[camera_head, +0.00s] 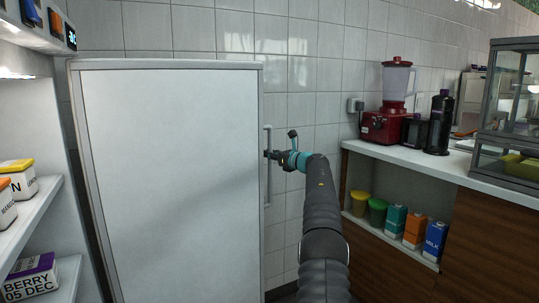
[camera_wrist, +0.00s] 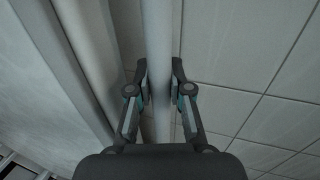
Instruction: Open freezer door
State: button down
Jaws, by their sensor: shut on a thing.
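The freezer door (camera_head: 175,180) is a large white panel that stands swung open beside the lit freezer interior (camera_head: 25,130) at the left of the head view. A vertical bar handle (camera_head: 267,190) is along the door's right edge. My gripper (camera_head: 271,155) is at the handle's upper part, with my arm reaching up from below. In the wrist view, the handle bar (camera_wrist: 159,40) runs between the two fingers of my gripper (camera_wrist: 160,88), which are closed on it. The door surface (camera_wrist: 40,80) is left of the bar there.
Freezer shelves (camera_head: 40,208) at the left hold labelled boxes, among them a purple berry box (camera_head: 30,278). A counter (camera_head: 430,165) at the right bears a red blender (camera_head: 385,125), a dark bottle (camera_head: 439,125) and a glass case (camera_head: 505,110). Tubs and cartons (camera_head: 396,222) stand beneath it.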

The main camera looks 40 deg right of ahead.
jog(key=shift+f, duration=0.2)
jog(key=c, duration=1.1)
grip_release()
jog(key=shift+o, duration=0.2)
jog(key=shift+r, duration=0.1)
jog(key=shift+s, duration=0.1)
jog(key=v, duration=1.2)
